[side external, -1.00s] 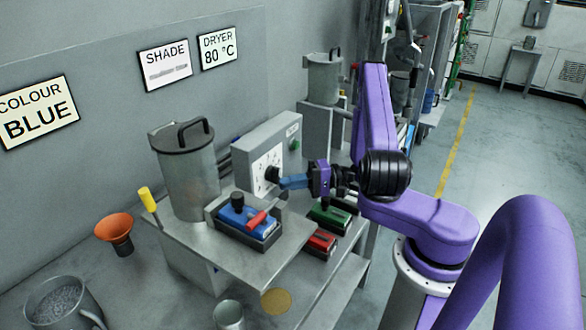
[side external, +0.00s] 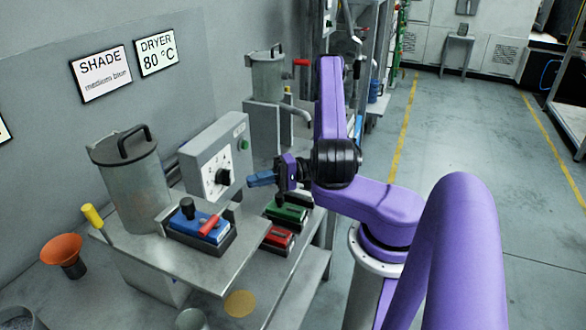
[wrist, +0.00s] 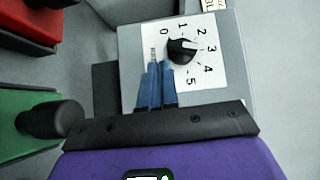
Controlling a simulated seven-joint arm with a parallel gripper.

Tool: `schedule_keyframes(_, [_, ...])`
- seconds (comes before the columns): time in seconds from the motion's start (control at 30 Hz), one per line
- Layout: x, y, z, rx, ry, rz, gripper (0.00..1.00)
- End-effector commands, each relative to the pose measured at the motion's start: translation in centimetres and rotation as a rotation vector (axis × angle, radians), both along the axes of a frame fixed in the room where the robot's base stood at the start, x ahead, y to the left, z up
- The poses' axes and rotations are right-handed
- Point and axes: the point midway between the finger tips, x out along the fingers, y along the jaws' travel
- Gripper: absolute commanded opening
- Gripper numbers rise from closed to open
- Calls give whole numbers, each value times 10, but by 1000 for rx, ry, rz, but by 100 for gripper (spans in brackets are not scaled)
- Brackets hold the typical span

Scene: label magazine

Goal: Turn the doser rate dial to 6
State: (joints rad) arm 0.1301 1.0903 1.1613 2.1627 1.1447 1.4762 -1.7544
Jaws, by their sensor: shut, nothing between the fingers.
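The doser rate dial is a black knob (side external: 223,176) on a white numbered plate, on the front of a grey box (side external: 207,143). In the wrist view the knob (wrist: 182,50) shows with the numbers 0 to 5 around it; 6 is not visible there. Its light mark lies on the right side, roughly towards 2 or 3; the exact setting is hard to read. My gripper (side external: 252,181) is shut and empty, its blue fingers apart from the knob, to its right. In the wrist view the fingertips (wrist: 158,66) overlap the plate's lower left.
A lidded metal pot (side external: 130,185) stands left of the box. A blue block (side external: 197,220) with a red handle sits in front; green (side external: 287,214) and red (side external: 277,239) blocks lie below my gripper. An orange funnel (side external: 63,252) stands at left. A sign reads SHADE (side external: 101,73).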

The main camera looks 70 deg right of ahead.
Motion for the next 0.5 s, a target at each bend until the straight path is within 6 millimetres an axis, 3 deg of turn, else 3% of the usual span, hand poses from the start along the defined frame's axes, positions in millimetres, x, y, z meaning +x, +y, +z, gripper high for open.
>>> schedule_keyframes(0.5, [-75, -76, 2, -3, 0, -5, 0])
